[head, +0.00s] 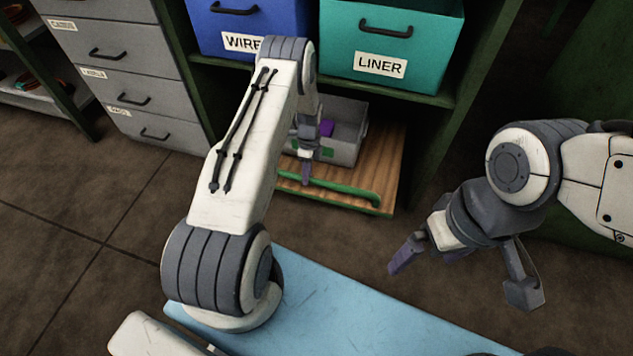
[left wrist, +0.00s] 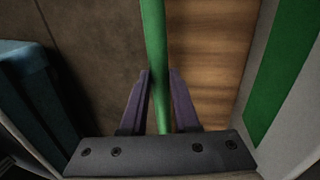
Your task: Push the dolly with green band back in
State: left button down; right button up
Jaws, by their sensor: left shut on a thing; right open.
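The dolly (head: 390,180) is a low wooden board under the shelf, with a green bar (head: 345,192) along its front edge. A grey crate with green patches (head: 345,150) stands on it. My left gripper (head: 306,178) is at the green bar, and in the left wrist view its purple fingers (left wrist: 160,100) are on both sides of the green bar (left wrist: 154,40), shut on it. The dolly's wooden top (left wrist: 215,60) lies to the right of the bar there. My right gripper (head: 455,275) is open and empty, out to the right over the floor.
Blue WIRE (head: 240,25) and teal LINER (head: 390,40) bins sit on the shelf above the dolly. Grey drawers (head: 120,60) stand at the left, and a green shelf post (head: 435,130) at the dolly's right. Bare floor (head: 80,220) lies in front.

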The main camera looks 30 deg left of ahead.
pick_arm(q)
jog(key=shift+w+a, duration=0.45)
jog(key=shift+w, duration=0.1)
jog(key=shift+w+d, duration=0.1)
jog(key=shift+w, duration=0.05)
jog(key=c, duration=0.7)
grip_release()
jog(key=shift+o, duration=0.2)
jog(key=shift+d, duration=0.2)
jog(key=s+d+r+p, duration=0.1)
jog(key=d+r+p, duration=0.7)
jog(key=d+r, duration=0.3)
jog(key=shift+s+d, duration=0.25)
jog(key=shift+s, duration=0.1)
